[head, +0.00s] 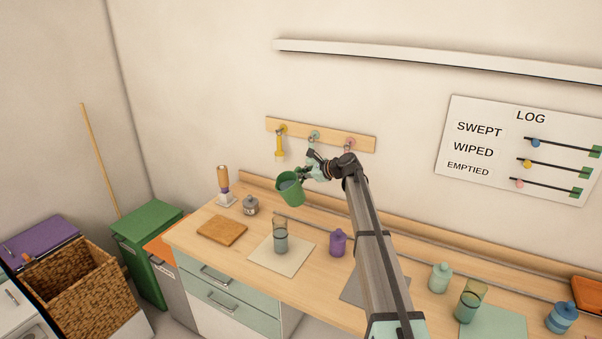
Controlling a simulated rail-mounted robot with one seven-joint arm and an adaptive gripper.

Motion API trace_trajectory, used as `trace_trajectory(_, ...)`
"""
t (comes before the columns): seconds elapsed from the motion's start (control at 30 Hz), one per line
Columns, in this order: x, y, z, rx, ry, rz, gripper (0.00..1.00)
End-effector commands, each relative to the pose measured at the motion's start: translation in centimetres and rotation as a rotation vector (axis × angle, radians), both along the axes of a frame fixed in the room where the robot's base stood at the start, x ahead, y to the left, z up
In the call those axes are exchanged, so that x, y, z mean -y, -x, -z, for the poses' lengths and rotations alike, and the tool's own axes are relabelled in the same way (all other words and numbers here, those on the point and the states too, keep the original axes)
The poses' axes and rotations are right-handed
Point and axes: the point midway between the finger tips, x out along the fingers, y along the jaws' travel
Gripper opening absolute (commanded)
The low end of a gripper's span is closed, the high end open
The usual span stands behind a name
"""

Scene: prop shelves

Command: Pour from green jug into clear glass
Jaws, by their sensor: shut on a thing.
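The green jug (291,192) hangs in the air above the worktop, tilted a little, with grey-blue contents showing at its mouth. My gripper (304,174) is shut on the jug at its right side; the fingers are small and partly hidden. A clear glass (280,238) stands upright on a cream mat (294,263), below the jug and slightly to its left. Its lower part looks grey; I cannot tell whether that is liquid. A second see-through glass (469,301), yellowish above and green below, stands at the right by a green mat (497,325).
A purple jar (338,243) stands right of the cream mat. A wooden board (222,231) and small grey pot (251,206) are on the left. A hook rail (356,142) is on the wall behind. My arm crosses the worktop's middle.

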Motion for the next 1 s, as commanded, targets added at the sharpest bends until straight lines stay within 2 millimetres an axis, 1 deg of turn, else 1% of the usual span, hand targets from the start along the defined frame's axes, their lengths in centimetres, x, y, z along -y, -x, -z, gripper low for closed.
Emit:
trace_trajectory(0.03, 0.0, 0.0, 0.5, -0.002, -0.005, 0.0, 0.0)
trace_trajectory(0.13, -0.1, -0.3, 0.9, 0.007, -0.005, 0.0, 0.0)
trace_trajectory(0.3, -0.1, -0.5, 1.1, 0.035, 0.003, -0.003, 0.0)
trace_trajectory(0.67, -0.1, -0.3, -0.1, 0.052, 0.023, -0.001, 0.0)
trace_trajectory(0.77, 0.1, -0.1, -0.3, 0.022, 0.014, -0.001, 0.0)
trace_trajectory(1.0, 0.2, -0.5, 0.8, -0.101, -0.065, 0.001, 0.0)
